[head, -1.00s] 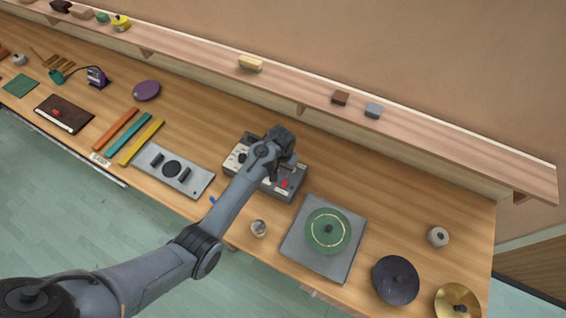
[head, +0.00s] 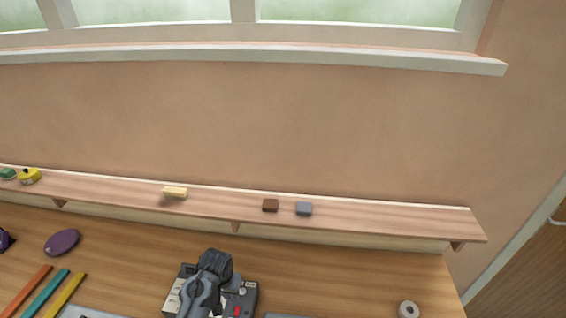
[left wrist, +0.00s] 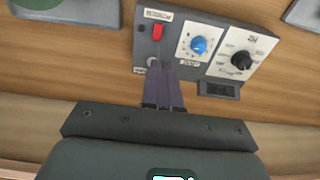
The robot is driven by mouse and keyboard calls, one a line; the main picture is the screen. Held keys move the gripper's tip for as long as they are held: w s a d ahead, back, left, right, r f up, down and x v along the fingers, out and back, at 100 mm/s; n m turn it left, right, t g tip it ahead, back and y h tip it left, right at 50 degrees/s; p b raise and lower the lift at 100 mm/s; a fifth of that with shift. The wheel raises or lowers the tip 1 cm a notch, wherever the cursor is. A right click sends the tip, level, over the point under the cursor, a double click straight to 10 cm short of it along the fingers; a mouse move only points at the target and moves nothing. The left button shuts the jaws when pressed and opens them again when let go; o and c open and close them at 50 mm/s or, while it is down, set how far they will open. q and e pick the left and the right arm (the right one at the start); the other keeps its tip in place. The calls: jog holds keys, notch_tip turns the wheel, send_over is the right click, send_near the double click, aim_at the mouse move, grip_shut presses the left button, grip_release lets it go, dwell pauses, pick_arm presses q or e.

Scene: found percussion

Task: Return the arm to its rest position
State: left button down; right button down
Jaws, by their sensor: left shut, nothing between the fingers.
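My left arm reaches in from the bottom of the head view, and its wrist hides part of a grey control box (head: 249,298) on the bench. In the left wrist view my left gripper (left wrist: 162,66) is shut with nothing between its fingers. Its fingertips are over the control box (left wrist: 215,22), near a red switch (left wrist: 157,31). I cannot tell whether they touch the box. The box also carries a blue knob (left wrist: 199,45) and a black knob (left wrist: 241,60). My right gripper is not in view.
A wall shelf (head: 350,221) runs behind the bench with small blocks on it, including a brown one (head: 270,205) and a grey one (head: 304,209). A purple disc (head: 62,242) and coloured bars (head: 44,292) lie at left. A pale roll (head: 408,309) is at right.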

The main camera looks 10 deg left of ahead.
pick_arm(q)
jog(key=s+m+t, duration=0.1)
jog(key=s, duration=1.4)
jog(key=s+d+r+m+t, duration=0.1)
jog(key=s+r, duration=0.5)
jog(key=s, duration=0.7)
jog(key=shift+s+d+r+t+p, duration=0.2)
jog(key=shift+s+d+t+p, duration=0.15)
jog(key=shift+d, duration=0.35)
